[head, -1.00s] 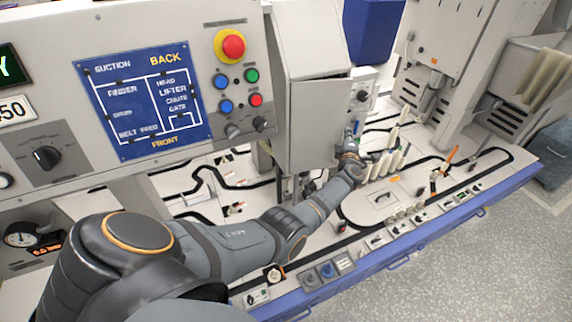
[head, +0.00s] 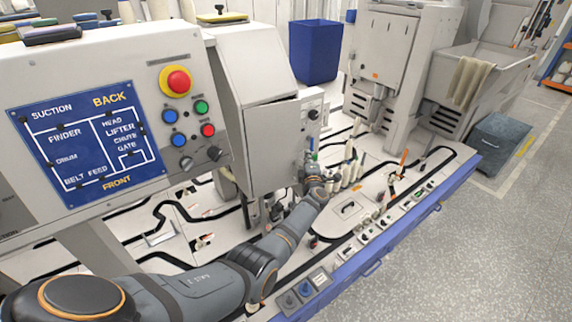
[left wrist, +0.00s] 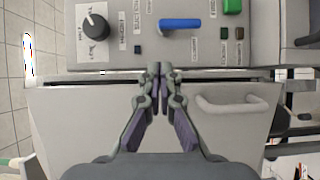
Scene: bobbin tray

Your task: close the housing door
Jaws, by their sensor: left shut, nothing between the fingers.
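The housing door (head: 272,142) is a plain light grey panel on the housing beside the button panel. It also fills the lower part of the left wrist view (left wrist: 75,115), with a pale bar handle (left wrist: 232,104) right of my fingers. A thin dark line runs between its edge and the control panel; I cannot tell whether it is fully shut. My left gripper (left wrist: 160,70) is shut and empty, its fingertips over that edge, left of the handle. In the head view the left gripper (head: 311,163) is by the door's right side, partly hidden. My right gripper is not in view.
A control panel (left wrist: 118,50) with a black knob (left wrist: 95,27) and blue lever (left wrist: 180,24) adjoins the door. Several pale bobbins (head: 350,172) stand just right of my gripper. A blue bin (head: 315,50) stands behind.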

